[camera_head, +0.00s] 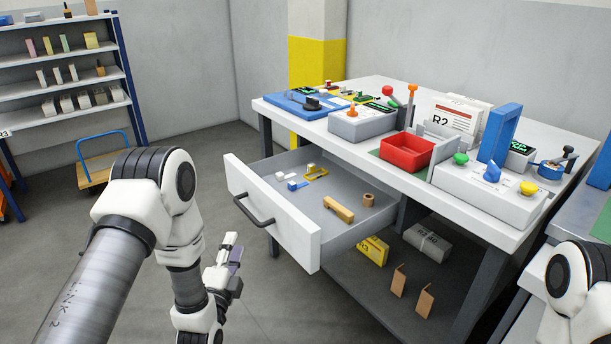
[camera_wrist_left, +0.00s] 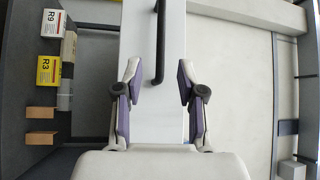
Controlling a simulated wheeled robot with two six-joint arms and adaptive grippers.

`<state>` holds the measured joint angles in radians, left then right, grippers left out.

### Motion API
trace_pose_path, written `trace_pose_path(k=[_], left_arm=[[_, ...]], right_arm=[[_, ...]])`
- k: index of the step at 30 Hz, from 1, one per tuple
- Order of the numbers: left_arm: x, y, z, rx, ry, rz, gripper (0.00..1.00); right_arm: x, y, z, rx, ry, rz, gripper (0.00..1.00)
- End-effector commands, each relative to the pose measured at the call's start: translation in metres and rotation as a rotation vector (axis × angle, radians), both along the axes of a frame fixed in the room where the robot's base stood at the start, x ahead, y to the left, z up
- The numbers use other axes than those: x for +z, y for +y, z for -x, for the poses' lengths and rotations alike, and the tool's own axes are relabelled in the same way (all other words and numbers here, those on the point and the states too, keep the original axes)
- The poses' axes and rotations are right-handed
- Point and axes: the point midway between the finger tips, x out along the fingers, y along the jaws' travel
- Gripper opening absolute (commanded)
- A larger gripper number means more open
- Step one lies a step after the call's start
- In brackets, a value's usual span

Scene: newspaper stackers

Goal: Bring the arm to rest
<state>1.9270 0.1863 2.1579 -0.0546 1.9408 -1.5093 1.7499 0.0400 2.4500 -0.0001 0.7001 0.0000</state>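My left arm comes in from the left in the head view, bent, with its left gripper (camera_head: 232,262) in front of the open drawer's white front (camera_head: 268,215). In the left wrist view the fingers of this gripper (camera_wrist_left: 158,75) stand wide apart with nothing between them. The drawer front (camera_wrist_left: 178,110) and its dark handle (camera_wrist_left: 160,45) show behind and beyond the fingers, and the gripper looks apart from the handle. My right arm (camera_head: 575,290) shows only in part at the lower right; its gripper is out of view.
The drawer holds a tan block (camera_head: 339,210), a small roll (camera_head: 368,200) and small pieces. The white workbench (camera_head: 540,225) carries a red bin (camera_head: 407,152) and several tools. Boxes stand on its lower shelf (camera_head: 370,295). A blue cart (camera_head: 95,178) and shelving (camera_head: 60,88) are at left.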

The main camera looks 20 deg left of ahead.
Motion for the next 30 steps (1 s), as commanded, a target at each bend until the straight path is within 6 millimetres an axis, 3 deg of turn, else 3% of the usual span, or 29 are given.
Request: trace_pose_path(k=[2,5,8,9,12,16,21,25,27,30], left_arm=[[-0.006,-0.001,0.002,-0.003,0.012,-0.001,0.39],[-0.035,-0.016,0.017,-0.035,0.089,-0.008,0.39],[-0.094,-0.034,0.048,-0.07,0.33,0.084,0.39],[-0.123,-0.041,0.068,-0.07,0.459,0.178,0.39],[-0.183,-0.053,0.127,0.006,0.771,0.454,0.39],[-0.228,-0.061,0.205,0.232,1.071,0.771,0.39],[-0.245,-0.064,0.291,0.659,1.281,1.102,0.39],[-0.247,-0.065,0.326,0.974,1.282,1.29,0.39],[-0.21,-0.065,0.324,0.984,1.265,1.309,0.39],[-0.18,-0.065,0.324,0.981,1.266,1.307,0.39]], right_arm=[[0.0,0.0,0.0,0.0,0.0,0.0,0.4],[0.0,0.0,0.0,0.0,0.0,0.0,0.4],[0.0,0.0,0.0,0.0,0.0,0.0,0.4],[0.0,0.0,0.0,0.0,0.0,0.0,0.4],[0.0,0.0,0.0,0.0,0.0,0.0,0.4],[0.0,0.0,0.0,0.0,0.0,0.0,0.4],[0.0,0.0,0.0,0.0,0.0,0.0,0.4],[0.0,0.0,0.0,0.0,0.0,0.0,0.4],[0.036,0.0,0.001,0.0,0.002,0.0,0.4],[0.067,0.0,-0.001,0.0,-0.002,0.0,0.4]])
